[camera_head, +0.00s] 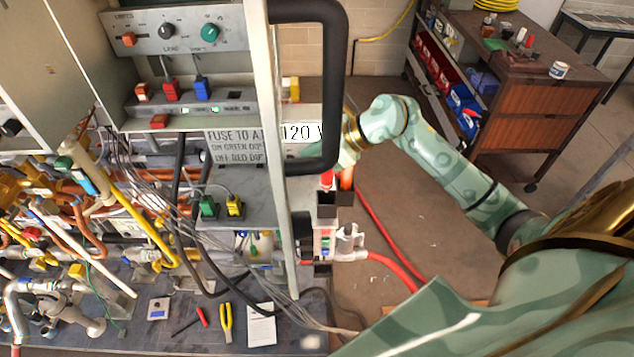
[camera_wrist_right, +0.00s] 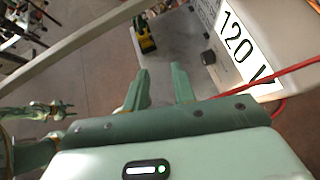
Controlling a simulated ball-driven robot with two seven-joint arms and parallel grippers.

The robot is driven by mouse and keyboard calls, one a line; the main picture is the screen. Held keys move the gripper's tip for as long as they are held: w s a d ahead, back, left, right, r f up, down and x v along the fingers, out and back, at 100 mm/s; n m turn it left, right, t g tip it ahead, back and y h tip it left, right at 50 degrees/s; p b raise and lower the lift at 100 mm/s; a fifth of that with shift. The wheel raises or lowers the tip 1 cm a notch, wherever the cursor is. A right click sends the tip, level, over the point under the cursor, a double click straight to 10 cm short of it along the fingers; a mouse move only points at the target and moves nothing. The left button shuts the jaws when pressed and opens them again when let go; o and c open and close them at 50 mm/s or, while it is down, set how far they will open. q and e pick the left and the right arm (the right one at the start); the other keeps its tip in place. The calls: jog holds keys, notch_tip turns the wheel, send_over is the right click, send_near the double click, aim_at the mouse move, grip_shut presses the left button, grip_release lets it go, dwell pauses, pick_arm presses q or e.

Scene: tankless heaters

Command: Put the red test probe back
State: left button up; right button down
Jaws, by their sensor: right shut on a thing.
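My right gripper (camera_wrist_right: 160,75) shows in the right wrist view with its two green fingers on either side of a narrow gap. In the head view its arm reaches in from the right, and the gripper is mostly hidden behind the black handle and the 120 V box. An orange-red piece (camera_head: 346,178), seemingly the red test probe, shows just below it. A red lead (camera_wrist_right: 285,72) runs to the gripper. Black open-topped holders (camera_head: 327,198) stand just below. A small green jointed part (camera_wrist_right: 55,110) at the wrist view's left may be my left gripper; its jaws are unclear.
A control panel (camera_head: 185,35) with knobs and plugs stands left of the post. Pliers (camera_head: 226,322) and a white paper (camera_head: 261,328) lie on the grey bench. A red hose (camera_head: 385,265) hangs near the holders. A brown cart (camera_head: 500,90) stands at the back right.

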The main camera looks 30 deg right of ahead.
notch_tip(320, 180, down, 7)
jog(key=shift+f, duration=0.15)
jog(key=shift+s, duration=0.1)
jog(key=shift+f, duration=0.2)
jog(key=c, duration=1.1)
grip_release()
jog(key=shift+c, duration=0.2)
jog(key=b+v, duration=0.1)
jog(key=v, duration=1.1)
jog(key=shift+r, duration=0.25)
